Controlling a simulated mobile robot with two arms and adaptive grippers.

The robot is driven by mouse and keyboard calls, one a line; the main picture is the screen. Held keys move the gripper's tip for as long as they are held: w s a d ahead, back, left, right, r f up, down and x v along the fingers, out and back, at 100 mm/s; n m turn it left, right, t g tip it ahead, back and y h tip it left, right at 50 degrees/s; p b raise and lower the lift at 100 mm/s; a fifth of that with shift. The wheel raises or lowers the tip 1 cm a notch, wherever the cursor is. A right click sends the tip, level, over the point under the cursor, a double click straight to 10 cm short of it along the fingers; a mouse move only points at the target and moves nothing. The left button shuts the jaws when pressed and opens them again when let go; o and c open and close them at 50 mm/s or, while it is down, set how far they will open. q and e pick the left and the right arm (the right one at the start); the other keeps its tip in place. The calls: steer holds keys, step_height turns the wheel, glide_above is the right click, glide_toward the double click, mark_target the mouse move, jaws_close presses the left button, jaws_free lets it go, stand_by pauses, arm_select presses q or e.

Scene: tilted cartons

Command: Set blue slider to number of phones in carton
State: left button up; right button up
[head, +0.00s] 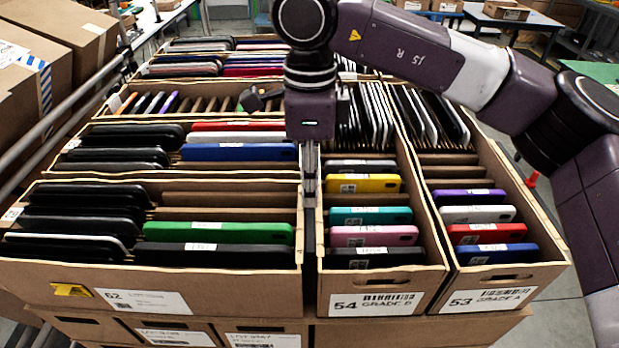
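Open cardboard cartons hold phones standing in rows between brown dividers. Carton 62 (237,300) at front left holds black phones, one white-edged phone and a green phone (218,233). Carton 54 (335,275) at front middle holds yellow, teal, pink and black phones. Carton 53 (520,275) at front right holds purple, white, red and blue phones. I cannot make out a blue slider; a yellow piece (72,290) sits on carton 62's front. My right gripper (310,188) points down at the gap between cartons 62 and 54, seen edge-on, its opening unclear. My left gripper is out of view.
More phone cartons stand behind, one with several upright phones (365,115). Closed boxes (50,55) and a metal rail (75,85) line the left. Lower cartons (400,330) support the front ones. My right arm crosses the upper right. A table (515,18) stands far back.

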steer(key=shift+d, duration=0.1)
jaws_close()
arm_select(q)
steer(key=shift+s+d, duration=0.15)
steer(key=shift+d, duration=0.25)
arm_select(e)
steer(key=shift+w, duration=0.1)
steer(key=w+p, duration=0.1)
steer(key=w, duration=0.2)
steer(key=w+p, duration=0.1)
steer(key=w, duration=0.3)
steer(key=shift+w+r, duration=0.2)
steer(key=shift+w, duration=0.05)
steer(key=shift+w+f, duration=0.1)
steer(key=shift+w, duration=0.3)
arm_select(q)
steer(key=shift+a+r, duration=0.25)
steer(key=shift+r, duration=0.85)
arm_select(e)
jaws_free()
